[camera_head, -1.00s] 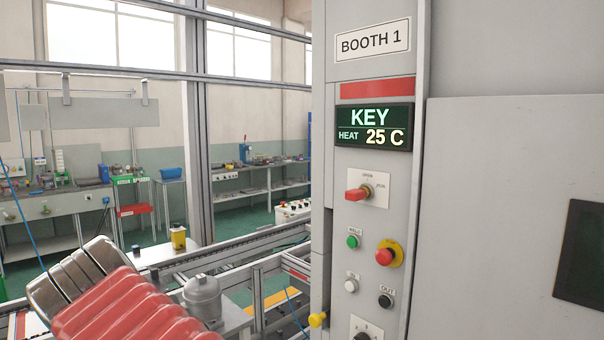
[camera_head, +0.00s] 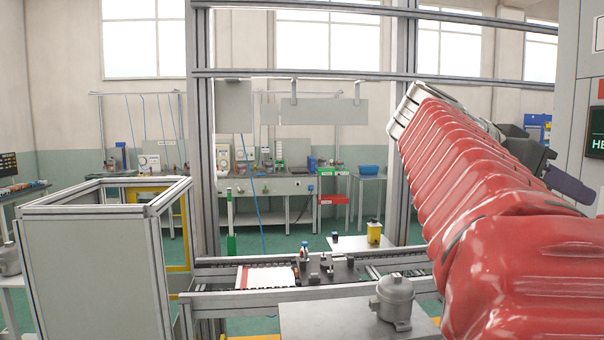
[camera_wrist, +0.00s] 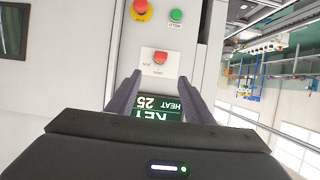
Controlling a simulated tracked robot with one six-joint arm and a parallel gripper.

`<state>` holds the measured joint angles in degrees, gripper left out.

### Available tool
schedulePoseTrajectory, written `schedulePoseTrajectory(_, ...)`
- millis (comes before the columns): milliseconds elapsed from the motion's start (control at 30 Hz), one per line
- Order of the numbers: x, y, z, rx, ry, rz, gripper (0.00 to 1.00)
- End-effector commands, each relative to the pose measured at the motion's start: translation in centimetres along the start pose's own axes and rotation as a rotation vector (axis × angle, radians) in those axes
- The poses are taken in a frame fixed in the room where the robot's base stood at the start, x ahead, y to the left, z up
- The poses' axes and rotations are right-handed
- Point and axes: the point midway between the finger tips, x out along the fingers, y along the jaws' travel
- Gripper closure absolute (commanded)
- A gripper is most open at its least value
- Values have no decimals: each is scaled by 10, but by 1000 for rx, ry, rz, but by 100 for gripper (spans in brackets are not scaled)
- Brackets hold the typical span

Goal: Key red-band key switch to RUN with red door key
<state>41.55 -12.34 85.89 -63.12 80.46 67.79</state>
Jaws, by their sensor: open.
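The key switch shows in the wrist view as a white plate (camera_wrist: 158,72) with a red piece (camera_wrist: 160,58) standing out of it. That piece looks like the red door key, but its exact turn is hard to tell. The plate's lettering reads OPEN and RUN, upside down. My gripper (camera_wrist: 159,76) is open, with its two dark jaws either side of the plate in the picture and nothing between them. It appears short of the panel. In the head view my gripper (camera_head: 572,187) is at the right, and the switch is out of frame.
The display (camera_wrist: 155,106) reads KEY and HEAT 25, inverted. A green button (camera_wrist: 176,15) and a red-and-yellow stop button (camera_wrist: 141,9) are close by the switch. In the head view, a grey compressor (camera_head: 393,300) stands on a bench, with a framed enclosure (camera_head: 90,265) at left.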

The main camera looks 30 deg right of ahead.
Motion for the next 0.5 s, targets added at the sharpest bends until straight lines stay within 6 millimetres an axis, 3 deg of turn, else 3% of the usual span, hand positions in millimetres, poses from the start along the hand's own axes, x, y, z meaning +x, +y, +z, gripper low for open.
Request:
schedulePoseTrajectory(267,3,0,1,-2,-2,-1,53)
schedulePoseTrajectory(500,21,0,1,-2,-3,0,53)
